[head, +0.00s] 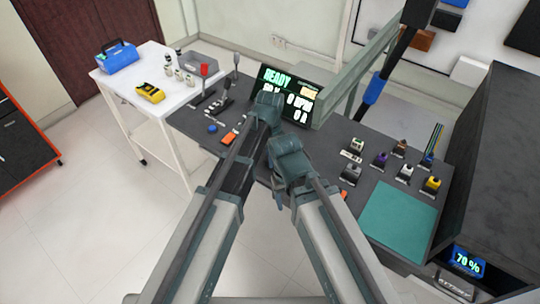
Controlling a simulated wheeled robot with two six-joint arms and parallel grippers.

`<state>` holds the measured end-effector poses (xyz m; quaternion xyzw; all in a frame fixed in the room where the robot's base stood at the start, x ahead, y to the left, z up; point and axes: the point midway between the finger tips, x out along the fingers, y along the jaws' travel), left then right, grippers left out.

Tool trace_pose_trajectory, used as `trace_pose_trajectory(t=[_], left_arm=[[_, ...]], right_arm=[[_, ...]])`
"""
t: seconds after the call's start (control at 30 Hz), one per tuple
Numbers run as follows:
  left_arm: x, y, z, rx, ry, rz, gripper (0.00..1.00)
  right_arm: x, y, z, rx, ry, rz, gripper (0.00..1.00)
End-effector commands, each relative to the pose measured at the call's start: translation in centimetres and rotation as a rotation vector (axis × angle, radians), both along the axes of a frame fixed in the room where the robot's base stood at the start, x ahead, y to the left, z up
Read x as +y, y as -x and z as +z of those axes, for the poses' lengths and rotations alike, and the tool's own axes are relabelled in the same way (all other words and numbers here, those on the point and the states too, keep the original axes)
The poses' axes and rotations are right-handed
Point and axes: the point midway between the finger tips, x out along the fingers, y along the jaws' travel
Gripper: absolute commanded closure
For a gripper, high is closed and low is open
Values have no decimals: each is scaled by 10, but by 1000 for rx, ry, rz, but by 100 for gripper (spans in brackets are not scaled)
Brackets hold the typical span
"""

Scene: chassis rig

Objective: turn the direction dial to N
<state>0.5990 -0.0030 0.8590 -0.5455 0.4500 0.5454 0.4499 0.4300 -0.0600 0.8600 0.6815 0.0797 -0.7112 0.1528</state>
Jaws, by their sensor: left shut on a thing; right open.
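My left gripper (262,122) is low over the dark console (326,141), just in front of the display. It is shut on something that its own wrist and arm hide. The direction dial does not show clearly; it appears to be under this gripper, and its setting cannot be read. My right gripper (280,196) is lower in the picture, by the console's near edge. It is open and its fingers are partly hidden by its wrist. A display (287,92) behind the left gripper reads READY.
Levers with red and grey knobs (204,70) stand on the console's left. Several colored connectors (405,172) and a teal mat (397,222) are on its right. A white table (128,75) holds a blue toolbox (117,57) and a yellow meter (150,92).

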Motion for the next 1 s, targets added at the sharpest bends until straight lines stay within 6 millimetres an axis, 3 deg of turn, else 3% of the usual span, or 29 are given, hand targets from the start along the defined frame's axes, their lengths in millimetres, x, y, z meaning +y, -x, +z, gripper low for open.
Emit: trace_pose_trajectory(t=[1.0], left_arm=[[0, 0, 0, 0, 0, 689, 100]], right_arm=[[0, 0, 0, 0, 0, 0, 34]])
